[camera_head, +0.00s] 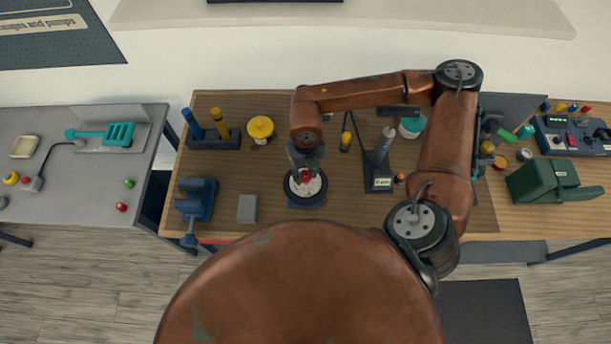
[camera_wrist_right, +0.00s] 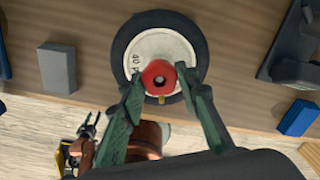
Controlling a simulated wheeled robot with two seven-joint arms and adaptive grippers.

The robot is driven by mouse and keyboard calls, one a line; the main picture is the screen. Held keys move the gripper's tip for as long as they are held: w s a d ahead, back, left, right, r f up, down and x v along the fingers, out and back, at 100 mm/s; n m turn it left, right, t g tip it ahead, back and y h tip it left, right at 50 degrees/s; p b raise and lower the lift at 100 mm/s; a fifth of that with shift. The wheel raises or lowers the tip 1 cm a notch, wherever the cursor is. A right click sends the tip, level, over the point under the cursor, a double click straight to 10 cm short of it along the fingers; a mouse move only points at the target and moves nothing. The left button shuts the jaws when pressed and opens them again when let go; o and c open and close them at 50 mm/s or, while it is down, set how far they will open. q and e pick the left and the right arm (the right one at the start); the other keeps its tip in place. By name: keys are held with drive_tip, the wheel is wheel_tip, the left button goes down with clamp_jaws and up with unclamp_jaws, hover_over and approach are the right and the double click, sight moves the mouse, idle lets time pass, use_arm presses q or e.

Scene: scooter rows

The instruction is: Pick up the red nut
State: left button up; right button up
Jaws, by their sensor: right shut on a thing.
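The red nut (camera_wrist_right: 158,77) sits over the middle of a wheel with a black tyre (camera_wrist_right: 198,42) and a pale, lettered disc (camera_wrist_right: 135,50). My right gripper (camera_wrist_right: 160,86) has a green finger on each side of the nut and is shut on it. In the head view the red nut (camera_head: 305,175) shows small below the right gripper (camera_head: 304,170), which comes down from above over the wheel (camera_head: 318,187). I cannot tell whether the nut is clear of the disc. My left gripper does not show in the head view.
A blue vise (camera_head: 198,200) and a grey block (camera_head: 247,208) stand left of the wheel. A yellow-topped item (camera_head: 261,128) is behind it. A black stand (camera_head: 378,180) is close on the right. A green machine (camera_head: 545,180) stands farther right.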

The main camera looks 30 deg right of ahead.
drive_tip(key=c, duration=0.4)
drive_tip(key=shift+o, duration=0.2)
drive_tip(key=shift+r, duration=0.1)
drive_tip(key=shift+r, duration=0.6)
drive_tip(key=s+a+r+b, duration=0.3)
drive_tip(key=s+a+r, duration=0.2)
drive_tip(key=a+r, duration=0.6)
drive_tip(key=shift+s+a+r, duration=0.15)
drive_tip(key=shift+a+r, duration=0.2)
drive_tip(key=shift+a, duration=0.65)
